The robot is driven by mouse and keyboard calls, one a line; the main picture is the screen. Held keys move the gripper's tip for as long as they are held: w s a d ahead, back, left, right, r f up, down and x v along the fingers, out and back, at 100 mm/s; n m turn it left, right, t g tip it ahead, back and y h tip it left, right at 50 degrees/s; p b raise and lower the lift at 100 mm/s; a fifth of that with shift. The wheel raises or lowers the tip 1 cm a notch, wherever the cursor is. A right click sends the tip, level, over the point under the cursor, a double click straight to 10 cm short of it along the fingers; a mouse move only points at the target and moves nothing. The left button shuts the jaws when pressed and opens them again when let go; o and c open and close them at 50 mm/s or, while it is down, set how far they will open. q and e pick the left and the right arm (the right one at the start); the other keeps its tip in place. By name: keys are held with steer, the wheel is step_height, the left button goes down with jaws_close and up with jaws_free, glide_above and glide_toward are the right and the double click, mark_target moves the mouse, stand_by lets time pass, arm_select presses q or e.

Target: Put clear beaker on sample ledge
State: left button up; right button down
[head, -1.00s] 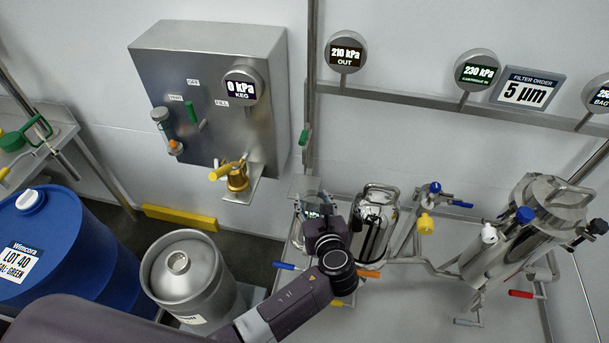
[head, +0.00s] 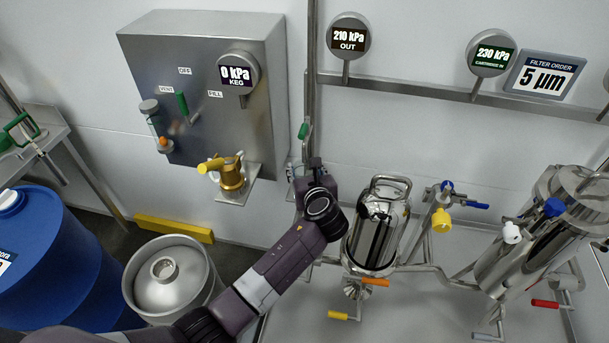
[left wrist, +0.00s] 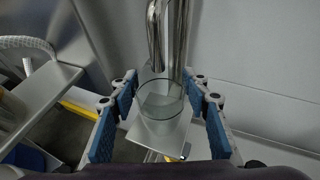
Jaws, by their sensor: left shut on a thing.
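The clear beaker (left wrist: 160,108) is upright between the blue-padded fingers of my left gripper (left wrist: 160,103) in the left wrist view. The gripper is shut on it. A bent steel spout (left wrist: 157,40) comes down at the beaker's far side. A pale flat plate, which looks like the sample ledge (left wrist: 134,138), shows beneath and around the beaker's base; I cannot tell whether they touch. In the head view my left gripper (head: 308,170) is by the vertical pipe, and my wrist hides the beaker and most of the ledge. My right gripper is not in view.
A steel filter housing (head: 377,225) stands just right of my left arm, with an orange-handled valve (head: 376,282) below. A keg (head: 172,280) and blue drum (head: 45,260) stand at the left. A wall panel (head: 205,90) with a brass tap (head: 230,173) is behind.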

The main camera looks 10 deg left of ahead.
arm_select(q)
steer(key=shift+f, duration=0.15)
steer(key=o, duration=1.2)
steer(key=shift+o, duration=0.2)
steer(key=shift+s+d+r, duration=0.15)
steer(key=shift+s+r, duration=0.1)
steer(key=shift+s, duration=0.05)
steer(key=p+v, duration=0.1)
steer(key=v, duration=1)
steer(key=shift+s, duration=0.2)
